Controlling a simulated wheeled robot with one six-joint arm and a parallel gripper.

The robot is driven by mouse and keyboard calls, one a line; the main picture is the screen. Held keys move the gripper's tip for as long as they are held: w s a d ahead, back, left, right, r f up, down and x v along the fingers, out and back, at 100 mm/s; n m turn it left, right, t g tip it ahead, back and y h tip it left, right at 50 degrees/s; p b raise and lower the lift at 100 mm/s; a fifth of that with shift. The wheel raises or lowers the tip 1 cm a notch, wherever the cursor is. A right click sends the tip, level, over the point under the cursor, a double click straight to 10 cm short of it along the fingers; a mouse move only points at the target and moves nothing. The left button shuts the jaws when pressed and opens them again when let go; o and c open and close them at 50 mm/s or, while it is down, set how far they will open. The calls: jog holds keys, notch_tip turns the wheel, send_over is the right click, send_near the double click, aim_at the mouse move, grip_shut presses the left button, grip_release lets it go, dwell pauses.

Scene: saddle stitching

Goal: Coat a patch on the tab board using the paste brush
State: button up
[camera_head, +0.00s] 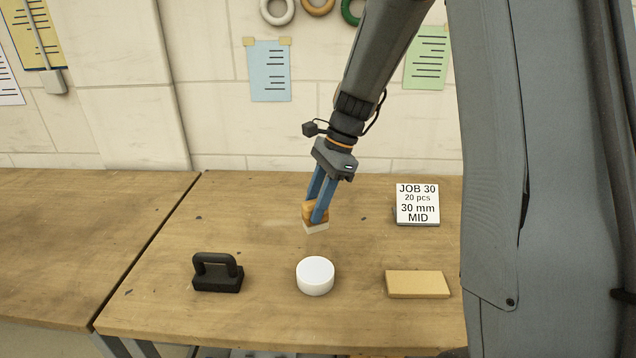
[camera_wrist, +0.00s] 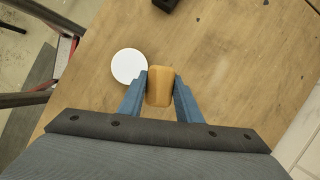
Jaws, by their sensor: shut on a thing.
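My gripper (camera_head: 318,200) is shut on the paste brush (camera_head: 314,224), which has a tan wooden handle and pale bristles pointing down. The brush is held above the table, behind the white round pot (camera_head: 315,276) in the head view. In the wrist view the brush handle (camera_wrist: 160,88) sits between the blue fingers, and the white pot (camera_wrist: 129,66) is to its left. The bristles are hidden there. A tan flat board (camera_head: 417,284), which looks like the tab board, lies to the right of the pot. No coated patch can be made out on it.
A black block with a handle (camera_head: 217,273) stands left of the pot. A card reading "JOB 30, 20 pcs, 30 mm MID" (camera_head: 417,204) stands at the back right. The wooden table (camera_head: 260,215) is clear between these things.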

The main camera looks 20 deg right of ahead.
jog(key=s+a+n+g+p, duration=0.15)
jog(key=s+n, duration=0.25)
jog(key=s, duration=0.4)
jog(key=f+b, duration=0.5)
jog(key=shift+w+a, duration=0.25)
jog(key=shift+f+b, duration=0.15)
jog(key=shift+b, duration=0.15)
jog(key=shift+s+f, duration=0.1)
jog(key=shift+f, duration=0.45)
dwell(2.5)
jog(key=shift+r+p, duration=0.1)
jog(key=shift+p, duration=0.25)
notch_tip(320, 180, up, 7)
jog(key=p, duration=0.6)
jog(key=shift+a, duration=0.1)
dwell(0.6)
